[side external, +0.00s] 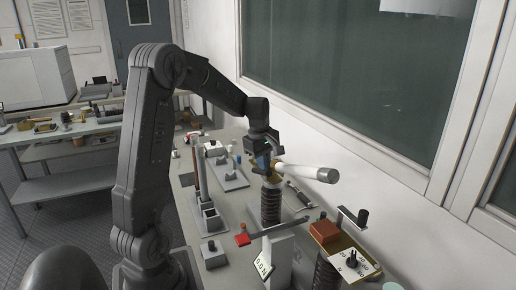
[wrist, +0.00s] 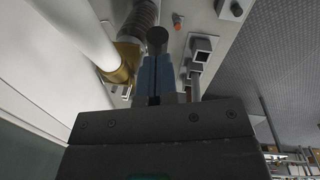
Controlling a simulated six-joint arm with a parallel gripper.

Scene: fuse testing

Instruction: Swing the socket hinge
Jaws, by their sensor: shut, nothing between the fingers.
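My gripper (side external: 263,162) is at the top of a dark ribbed insulator post (side external: 270,208). Its blue fingers (wrist: 156,68) are together with nothing between them. A brass-coloured fitting, seemingly the socket hinge (side external: 275,180), sits on the post beside the fingers. It also shows in the wrist view (wrist: 126,62), just left of the fingers. A white tube (side external: 308,172) with a grey end cap (side external: 328,175) extends from the fitting to the right, nearly level. A dark round-ended part (wrist: 157,40) lies just beyond the fingertips. I cannot tell whether the fingers touch it or the fitting.
A tall post with square sockets (side external: 209,216) stands to the left.

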